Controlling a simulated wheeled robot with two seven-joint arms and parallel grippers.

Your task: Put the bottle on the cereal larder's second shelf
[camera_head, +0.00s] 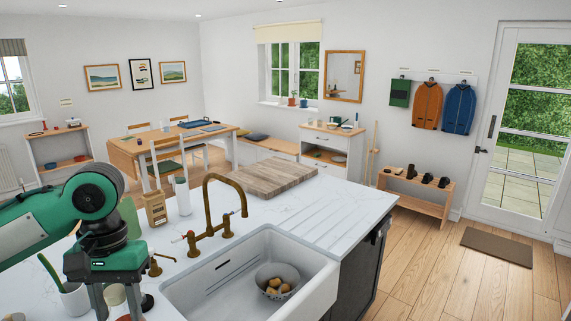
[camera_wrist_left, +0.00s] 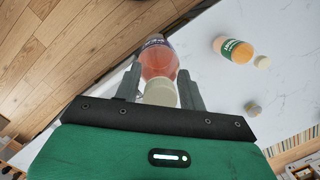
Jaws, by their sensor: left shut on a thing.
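My left gripper (camera_head: 115,303) points down over the worktop at the lower left of the head view. In the left wrist view, its two fingers (camera_wrist_left: 160,88) are shut on a bottle (camera_wrist_left: 158,61) of reddish-pink liquid with a dark label and a pale cap. Only a pale top and a bit of red show between the fingers in the head view. I cannot make out a cereal larder or its second shelf in either view. My right gripper is not in view.
An orange bottle (camera_wrist_left: 238,50) with a green label shows on the white worktop. A white sink (camera_head: 245,285) holds a colander (camera_head: 278,279). A brass tap (camera_head: 213,205), a wooden board (camera_head: 268,177) and a brown packet (camera_head: 154,207) are nearby.

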